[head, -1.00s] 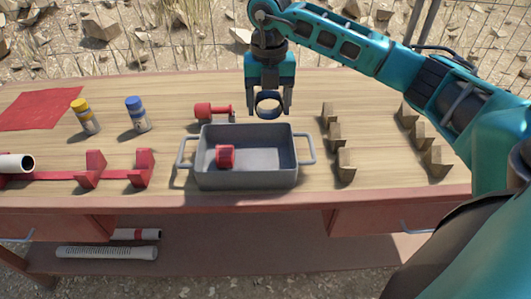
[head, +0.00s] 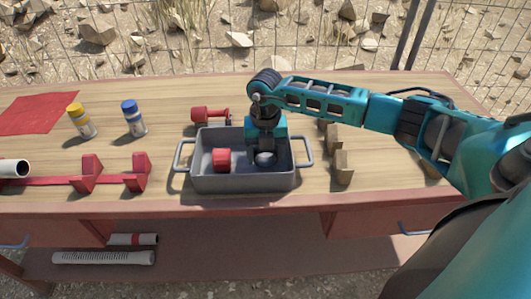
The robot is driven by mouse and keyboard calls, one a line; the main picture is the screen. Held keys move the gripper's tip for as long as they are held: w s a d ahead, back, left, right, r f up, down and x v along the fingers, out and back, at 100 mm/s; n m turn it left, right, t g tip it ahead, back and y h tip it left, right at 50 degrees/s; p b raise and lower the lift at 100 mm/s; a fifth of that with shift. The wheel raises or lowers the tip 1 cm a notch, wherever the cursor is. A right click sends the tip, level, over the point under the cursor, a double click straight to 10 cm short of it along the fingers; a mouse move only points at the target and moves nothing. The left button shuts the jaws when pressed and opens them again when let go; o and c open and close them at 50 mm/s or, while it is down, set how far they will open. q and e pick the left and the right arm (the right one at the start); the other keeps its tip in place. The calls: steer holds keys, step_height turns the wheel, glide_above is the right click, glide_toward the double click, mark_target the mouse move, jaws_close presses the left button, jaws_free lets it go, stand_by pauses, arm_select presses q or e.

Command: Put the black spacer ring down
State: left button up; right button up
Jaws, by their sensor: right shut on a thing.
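My right gripper (head: 265,158) is lowered into the grey tray (head: 246,184) with handles on the wooden bench. It is shut on the black spacer ring (head: 265,158), which shows small between the fingers, low inside the right half of the tray. I cannot tell whether the ring touches the tray floor. A red cylindrical part (head: 221,159) lies in the left half of the tray, apart from the ring. My left gripper is not in view.
A red part with a rod (head: 210,115) lies behind the tray. Wooden blocks (head: 342,167) stand to its right. A yellow-capped bottle (head: 82,121), a blue-capped bottle (head: 134,118) and a red rack (head: 88,173) are to the left. A red cloth (head: 38,112) lies far left.

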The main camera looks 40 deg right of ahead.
steer(key=shift+f+b, duration=0.4)
steer(key=shift+f, duration=0.2)
steer(key=o, duration=0.8)
steer(key=shift+o, duration=0.2)
steer(key=shift+r, duration=0.1)
step_height(320, 180, up, 13)
steer(key=shift+r+p, duration=0.1)
steer(key=shift+p, duration=0.35)
